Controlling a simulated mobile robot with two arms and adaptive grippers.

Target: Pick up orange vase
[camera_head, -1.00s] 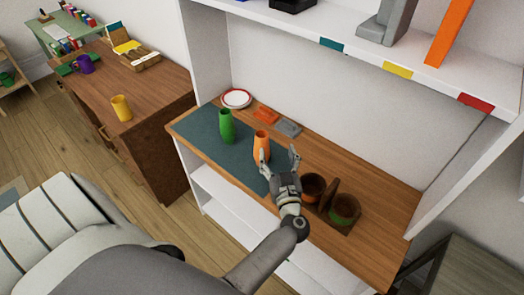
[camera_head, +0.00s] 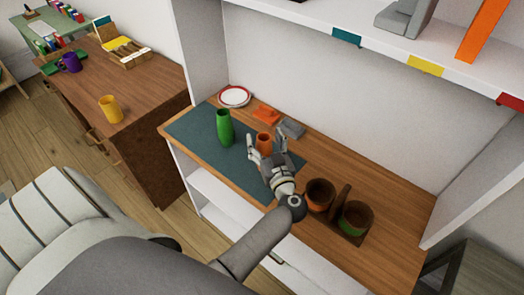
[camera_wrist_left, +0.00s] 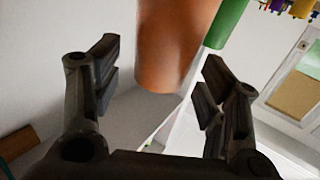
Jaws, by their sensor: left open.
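The orange vase (camera_head: 264,138) stands on the dark teal mat (camera_head: 197,130) on the wooden shelf; its lower part is hidden behind my left gripper. My left gripper (camera_head: 267,146) is open, with its fingers close to the vase in the head view. In the left wrist view the orange vase (camera_wrist_left: 172,45) is large, just beyond and between the open fingers (camera_wrist_left: 160,90), and the view is tilted. I cannot tell whether the fingers touch it. My right gripper is not in view.
A green vase (camera_head: 224,128) stands close left of the orange one. A red-rimmed plate (camera_head: 235,97), an orange block (camera_head: 265,114) and a grey block (camera_head: 292,128) lie behind. A wooden holder with brown pots (camera_head: 320,193) stands right of the gripper. An upper shelf (camera_head: 330,30) overhangs.

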